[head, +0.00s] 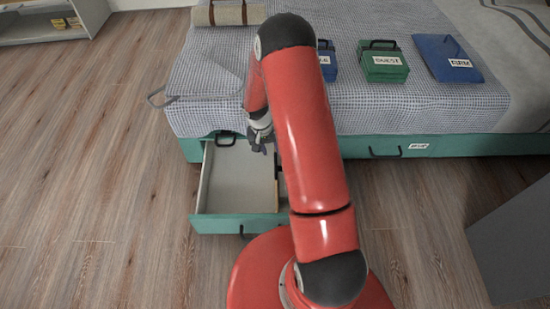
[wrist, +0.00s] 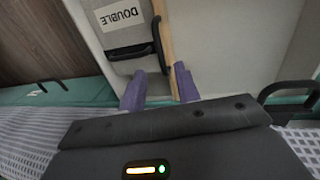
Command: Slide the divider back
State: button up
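The divider (wrist: 168,25) shows in the wrist view as a pale wooden strip with a black handle (wrist: 160,45) on it, inside the open drawer (head: 240,224). My gripper (wrist: 159,88) is open, with its two purple fingertips apart. In the wrist view the near end of the handle lies between and just beyond the fingertips; I cannot tell whether they touch it. In the head view my gripper (head: 260,141) is over the back of the drawer, and my arm hides the drawer's right part and most of the divider.
A grey case labelled DOUBLE (wrist: 120,22) lies left of the divider in the wrist view. The drawer's other side is empty. On the bed (head: 430,118) lie a green case (head: 384,68), a blue case (head: 327,70) and a blue folder (head: 440,55). Floor left is clear.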

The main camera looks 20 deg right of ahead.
aim_at(276, 162)
jog(key=f, duration=0.2)
jog(key=d+f, duration=0.1)
jog(key=f, duration=0.3)
jog(key=shift+s+d+f, duration=0.15)
jog(key=shift+s+f, duration=0.15)
jog(key=shift+f, duration=0.05)
grip_shut()
